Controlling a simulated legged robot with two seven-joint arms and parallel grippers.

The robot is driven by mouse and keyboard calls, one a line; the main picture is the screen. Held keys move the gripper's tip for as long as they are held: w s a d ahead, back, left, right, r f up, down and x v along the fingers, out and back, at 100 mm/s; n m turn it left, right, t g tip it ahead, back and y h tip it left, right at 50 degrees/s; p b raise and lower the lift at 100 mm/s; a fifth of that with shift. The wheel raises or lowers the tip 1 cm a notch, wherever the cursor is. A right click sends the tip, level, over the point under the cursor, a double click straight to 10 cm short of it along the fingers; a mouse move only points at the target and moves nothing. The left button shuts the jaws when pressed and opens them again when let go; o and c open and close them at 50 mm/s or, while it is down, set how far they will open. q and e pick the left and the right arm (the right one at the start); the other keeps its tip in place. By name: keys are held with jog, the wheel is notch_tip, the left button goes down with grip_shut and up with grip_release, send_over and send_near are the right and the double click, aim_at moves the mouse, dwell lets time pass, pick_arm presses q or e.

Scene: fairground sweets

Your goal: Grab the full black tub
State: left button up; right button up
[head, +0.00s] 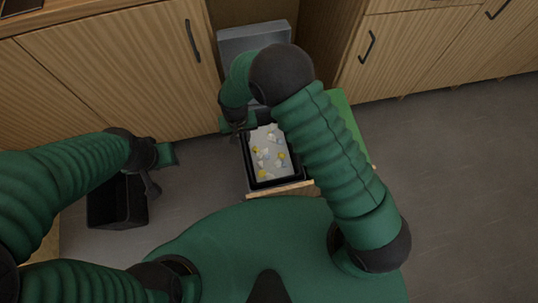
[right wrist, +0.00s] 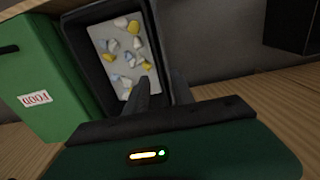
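The full black tub (head: 297,178) holds a pale layer with several white, yellow and bluish pieces. It stands in the middle of the head view and also shows in the right wrist view (right wrist: 80,50). My right gripper (head: 238,136) is at the tub's left side, near its far corner. In the right wrist view its two fingers (right wrist: 161,82) stand apart at the tub's wall, one on the inner side and one on the outer. A firm hold does not show. My left gripper (head: 158,172) is well to the left of this tub; its finger opening is unclear.
Another black tub (head: 118,205) stands on the floor beside my left gripper; its visible inside is dark. A green bin (right wrist: 35,75) labelled FOOD stands beside the full tub. A grey box (head: 253,38) is behind, between wooden cabinets (head: 120,60). The floor at right is clear.

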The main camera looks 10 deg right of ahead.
jog(key=f+b, duration=0.1)
jog(key=f, duration=0.3)
jog(key=f+b, duration=0.2)
jog(key=f, duration=0.3)
jog(key=d+f+b, duration=0.1)
jog(key=f+b, duration=0.1)
jog(key=f, duration=0.2)
jog(key=shift+w+f, duration=0.2)
jog(key=shift+f, duration=0.1)
jog(key=shift+r, duration=0.1)
grip_shut()
dwell(0.5)
